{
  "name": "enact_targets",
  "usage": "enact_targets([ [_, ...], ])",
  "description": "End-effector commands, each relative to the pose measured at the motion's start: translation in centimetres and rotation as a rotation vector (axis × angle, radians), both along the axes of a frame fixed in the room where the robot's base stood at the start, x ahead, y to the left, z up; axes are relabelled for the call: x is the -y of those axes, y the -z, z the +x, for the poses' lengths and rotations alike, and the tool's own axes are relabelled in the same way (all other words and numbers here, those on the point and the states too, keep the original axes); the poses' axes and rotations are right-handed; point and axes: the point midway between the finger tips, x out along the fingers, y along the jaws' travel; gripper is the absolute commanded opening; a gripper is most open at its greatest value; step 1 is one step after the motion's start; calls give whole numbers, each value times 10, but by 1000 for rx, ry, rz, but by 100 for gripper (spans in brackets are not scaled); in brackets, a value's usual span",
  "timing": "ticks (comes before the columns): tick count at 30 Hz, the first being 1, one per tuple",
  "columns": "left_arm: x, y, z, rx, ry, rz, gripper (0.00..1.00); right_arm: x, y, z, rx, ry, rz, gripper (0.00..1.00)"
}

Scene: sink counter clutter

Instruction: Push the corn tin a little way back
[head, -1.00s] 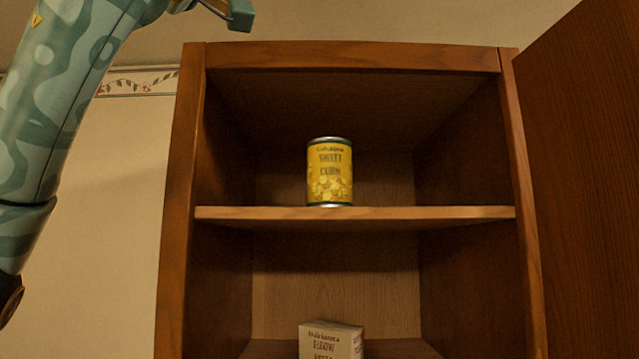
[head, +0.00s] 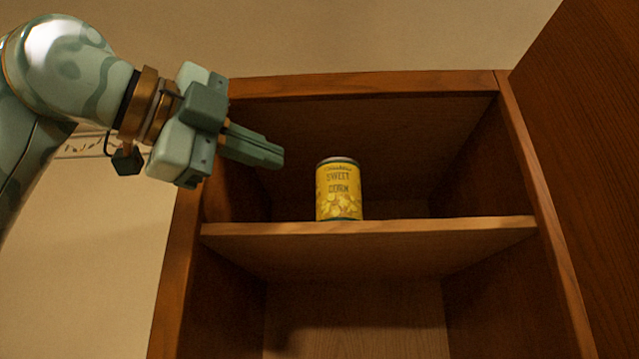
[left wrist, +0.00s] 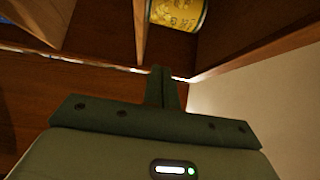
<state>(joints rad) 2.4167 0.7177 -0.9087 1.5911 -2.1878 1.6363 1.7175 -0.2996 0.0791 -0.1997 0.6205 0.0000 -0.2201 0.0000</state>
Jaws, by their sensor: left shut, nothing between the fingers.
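The corn tin (head: 339,190) is yellow with a "Sweet Corn" label. It stands upright on the cabinet's upper shelf (head: 370,228), near the shelf's front edge. In the left wrist view the tin (left wrist: 177,12) shows at the top, cut off by the frame. My left gripper (head: 280,157) is shut and empty, with its fingers pointing right at the cabinet opening. In the head view its fingertips are left of the tin and slightly above it, with a gap between them. In the left wrist view the closed fingers (left wrist: 163,75) point toward the tin. My right gripper is not in view.
The wooden cabinet has a left side wall (head: 185,255), a top edge (head: 370,84) and an open door (head: 600,150) on the right. The upper shelf is clear on both sides of the tin. The lower compartment (head: 360,310) shows no objects now.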

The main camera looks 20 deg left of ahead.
Motion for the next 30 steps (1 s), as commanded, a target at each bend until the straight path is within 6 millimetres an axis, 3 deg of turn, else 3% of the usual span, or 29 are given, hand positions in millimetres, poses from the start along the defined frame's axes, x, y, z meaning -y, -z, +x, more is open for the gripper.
enact_targets([
  [5, 7, -1, 16, -8, -12, -1, 0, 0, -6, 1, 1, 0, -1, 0],
  [17, 48, -3, 88, -7, -8, 0, 0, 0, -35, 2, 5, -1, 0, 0],
  [24, 37, -1, 119, -7, -11, -3, 0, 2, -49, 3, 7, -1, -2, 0],
  [30, 35, 0, 126, -5, -10, -2, 0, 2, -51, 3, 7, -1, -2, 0],
])
